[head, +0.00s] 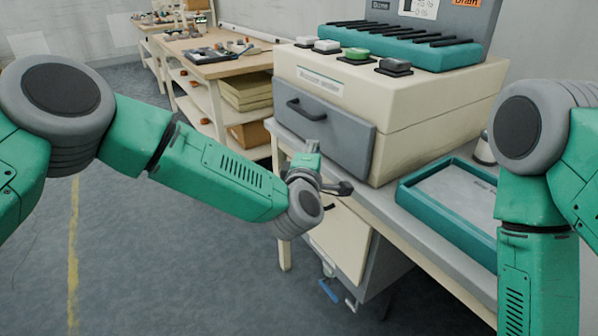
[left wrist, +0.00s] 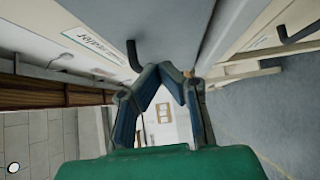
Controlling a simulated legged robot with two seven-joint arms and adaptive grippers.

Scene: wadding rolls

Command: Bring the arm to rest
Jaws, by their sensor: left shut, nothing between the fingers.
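My left arm reaches in from the left of the head view, and its gripper (head: 342,188) is beside the table edge, in front of the grey drawer. In the left wrist view the left gripper (left wrist: 172,69) shows its two fingers meeting at the tips, with nothing between them. A dark handle (left wrist: 133,56) shows close beside the fingers there, but I cannot tell whether they touch. My right arm hangs down at the right of the head view, and its gripper is out of the picture.
A cream machine (head: 430,115) with a grey drawer (head: 325,128) stands on the table. A teal-rimmed tray (head: 447,222) lies to its right. A cabinet (head: 340,240) is below. A wooden bench (head: 222,68) with shelves stands behind. The floor (head: 150,260) at left is clear.

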